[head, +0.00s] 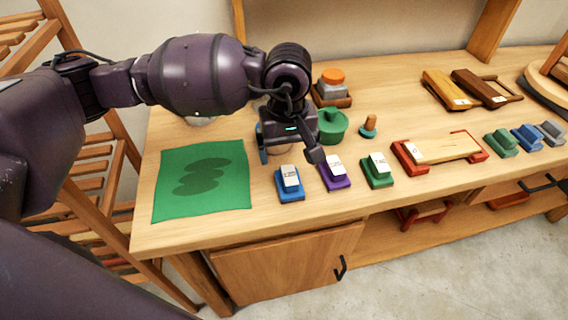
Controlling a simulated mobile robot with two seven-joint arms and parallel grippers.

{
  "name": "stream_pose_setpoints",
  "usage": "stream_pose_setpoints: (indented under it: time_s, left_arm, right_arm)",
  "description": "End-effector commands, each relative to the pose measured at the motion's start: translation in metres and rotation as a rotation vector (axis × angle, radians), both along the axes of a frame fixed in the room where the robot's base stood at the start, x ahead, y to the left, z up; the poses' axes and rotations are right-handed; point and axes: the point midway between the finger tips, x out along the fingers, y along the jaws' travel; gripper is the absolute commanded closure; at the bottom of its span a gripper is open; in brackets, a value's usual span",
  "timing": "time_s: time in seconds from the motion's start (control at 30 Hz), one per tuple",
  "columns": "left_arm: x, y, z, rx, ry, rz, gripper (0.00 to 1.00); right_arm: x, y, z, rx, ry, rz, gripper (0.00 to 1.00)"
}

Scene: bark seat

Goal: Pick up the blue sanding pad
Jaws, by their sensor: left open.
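The blue sanding pad (291,194) stands near the front edge of the workbench, with a white label on its top. It is the leftmost in a row with a purple pad (338,185) and a green pad (378,180), which carry similar labels. My left gripper (289,155) is open and points down, above and behind the blue pad in the picture. Its two fingers are spread to left and right, and I see nothing held between them. It looks apart from the pad. My right gripper is not in view.
A green cloth (235,198) lies left of the pads. A green lidded pot (332,125) stands close behind the gripper. A red-ended wooden frame (440,149) lies to the right, with several small blocks beyond. The bench between cloth and blue pad is clear.

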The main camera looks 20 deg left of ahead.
Motion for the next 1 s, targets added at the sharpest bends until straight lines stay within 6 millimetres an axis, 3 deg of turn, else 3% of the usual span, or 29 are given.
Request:
stream_pose_setpoints:
  time_s: [0.17, 0.43, 0.77, 1.0]
  left_arm:
    - [0.001, 0.001, -0.004, 0.008, -0.003, -0.003, 0.12]
    - [0.000, 0.001, -0.042, 0.007, 0.000, -0.002, 0.12]
    - [0.001, -0.001, -0.064, 0.007, -0.002, -0.002, 0.12]
    - [0.002, -0.006, -0.097, 0.007, -0.001, -0.001, 0.12]
  right_arm:
    - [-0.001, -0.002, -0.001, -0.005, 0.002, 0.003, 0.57]
    - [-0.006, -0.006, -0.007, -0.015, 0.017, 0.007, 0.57]
    - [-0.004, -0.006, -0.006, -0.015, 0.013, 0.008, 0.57]
    - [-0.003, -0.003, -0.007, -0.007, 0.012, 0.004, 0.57]
